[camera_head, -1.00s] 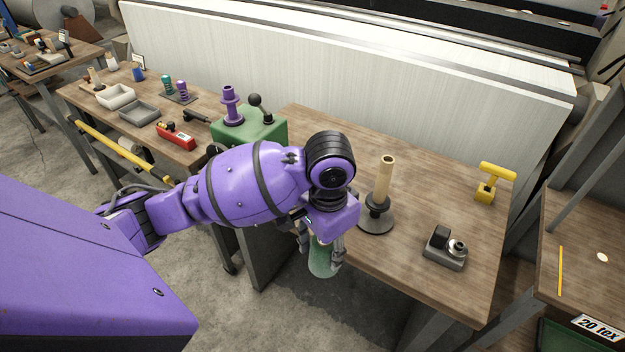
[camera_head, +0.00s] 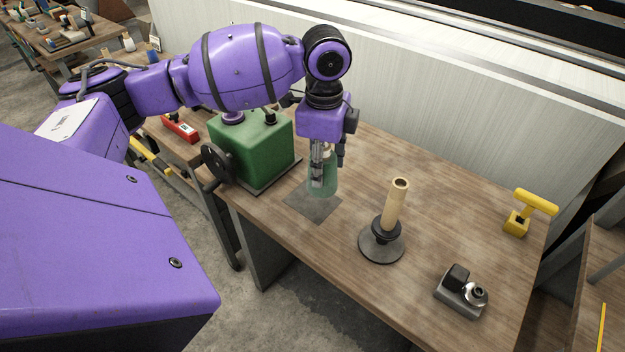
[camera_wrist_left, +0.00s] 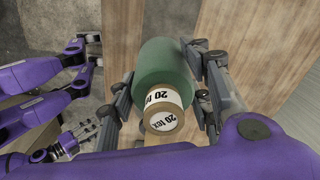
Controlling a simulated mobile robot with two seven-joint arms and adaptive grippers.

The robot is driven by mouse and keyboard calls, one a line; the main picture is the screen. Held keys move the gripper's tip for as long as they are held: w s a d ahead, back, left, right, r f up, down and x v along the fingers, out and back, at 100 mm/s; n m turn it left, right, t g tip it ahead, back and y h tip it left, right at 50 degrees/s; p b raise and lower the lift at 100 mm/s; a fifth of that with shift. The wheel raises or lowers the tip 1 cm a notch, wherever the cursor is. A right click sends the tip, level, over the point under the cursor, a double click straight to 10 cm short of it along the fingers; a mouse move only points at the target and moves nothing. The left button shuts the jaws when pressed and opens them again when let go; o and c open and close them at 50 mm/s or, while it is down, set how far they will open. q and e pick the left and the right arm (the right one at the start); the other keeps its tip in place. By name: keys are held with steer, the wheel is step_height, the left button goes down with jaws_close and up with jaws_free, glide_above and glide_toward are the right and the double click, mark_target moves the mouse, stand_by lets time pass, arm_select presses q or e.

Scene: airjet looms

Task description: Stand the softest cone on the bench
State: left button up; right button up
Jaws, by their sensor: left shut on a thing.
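My left gripper (camera_head: 325,182) is shut on a green cone (camera_head: 329,186), which hangs roughly upright below it. The cone is over the far part of a thin grey square plate (camera_head: 312,208) on the wooden bench (camera_head: 350,285); whether it touches the plate I cannot tell. In the left wrist view the green cone (camera_wrist_left: 166,62) sits between the two fingers, and its paper core end carries a white "20 tex" label (camera_wrist_left: 163,98). Purple and grey parts at that view's left edge look like my right arm and gripper; their jaw state is unclear.
A green box with a handwheel (camera_head: 250,150) stands just left of the held cone. A tan tube on a dark round stand (camera_head: 394,205) is to the right.

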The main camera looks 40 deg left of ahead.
arm_select(q)
steer(key=a+f, duration=0.2)
steer(key=f, duration=0.1)
steer(key=shift+w, duration=0.35)
steer(key=shift+w+a+f, duration=0.2)
steer(key=shift+a+f, duration=0.35)
steer(key=shift+f, duration=0.1)
steer(key=f, duration=0.3)
steer(key=shift+w+a+f, duration=0.1)
steer(key=shift+a+f, duration=0.1)
steer(key=shift+f, duration=0.05)
steer(key=o, duration=1.4)
steer(key=shift+f, duration=0.1)
steer(key=shift+c, duration=0.2)
